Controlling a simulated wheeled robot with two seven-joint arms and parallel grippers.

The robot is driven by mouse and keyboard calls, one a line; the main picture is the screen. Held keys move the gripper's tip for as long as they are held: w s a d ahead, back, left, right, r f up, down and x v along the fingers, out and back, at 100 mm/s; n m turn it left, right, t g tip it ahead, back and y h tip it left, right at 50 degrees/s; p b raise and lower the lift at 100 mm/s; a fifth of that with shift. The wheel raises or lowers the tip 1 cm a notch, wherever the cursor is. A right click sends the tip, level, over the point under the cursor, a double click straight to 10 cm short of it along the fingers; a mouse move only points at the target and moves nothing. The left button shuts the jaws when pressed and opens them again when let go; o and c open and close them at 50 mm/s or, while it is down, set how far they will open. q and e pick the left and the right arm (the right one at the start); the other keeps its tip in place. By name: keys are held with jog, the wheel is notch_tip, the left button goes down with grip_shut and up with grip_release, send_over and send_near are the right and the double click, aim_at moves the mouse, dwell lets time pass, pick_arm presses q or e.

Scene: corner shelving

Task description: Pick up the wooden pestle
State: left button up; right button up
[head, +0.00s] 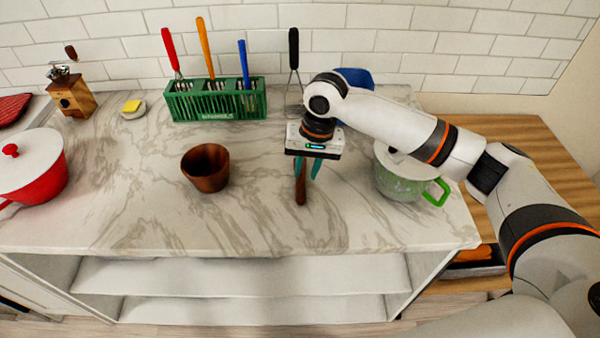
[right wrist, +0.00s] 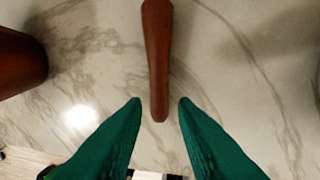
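The wooden pestle (head: 300,188) is a dark brown rod in the middle of the marble counter. In the right wrist view the pestle (right wrist: 157,60) runs from the top edge down to a rounded end between the green fingertips. My right gripper (head: 307,172) points down over it with its fingers apart. In the right wrist view the gripper (right wrist: 160,103) is open, with a gap between each finger and the pestle. A brown wooden cup (head: 206,168) stands to the left; its side shows in the right wrist view (right wrist: 20,62). My left gripper is not in view.
A green rack (head: 215,100) with several coloured-handled utensils stands at the back. A lidded green-handled pot (head: 400,180) is close right of the gripper. A red pot (head: 35,170) and a grinder (head: 70,92) are at left. The counter's front is clear.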

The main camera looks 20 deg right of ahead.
aim_at(301, 185)
jog(key=shift+w+a+f, duration=0.1)
jog(key=shift+w+f, duration=0.1)
jog(key=shift+f, duration=0.15)
jog(key=shift+w+a+f+p, duration=0.15)
jog(key=shift+f+p, duration=0.25)
jog(key=shift+f, duration=0.55)
notch_tip(301, 185, down, 2)
jog(key=shift+a+f, duration=0.1)
jog(key=shift+a, duration=0.05)
jog(key=shift+f, duration=0.5)
jog(key=shift+c, duration=0.3)
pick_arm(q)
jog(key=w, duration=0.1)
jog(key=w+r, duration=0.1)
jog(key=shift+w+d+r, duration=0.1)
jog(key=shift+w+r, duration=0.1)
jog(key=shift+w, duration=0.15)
pick_arm(e)
grip_shut()
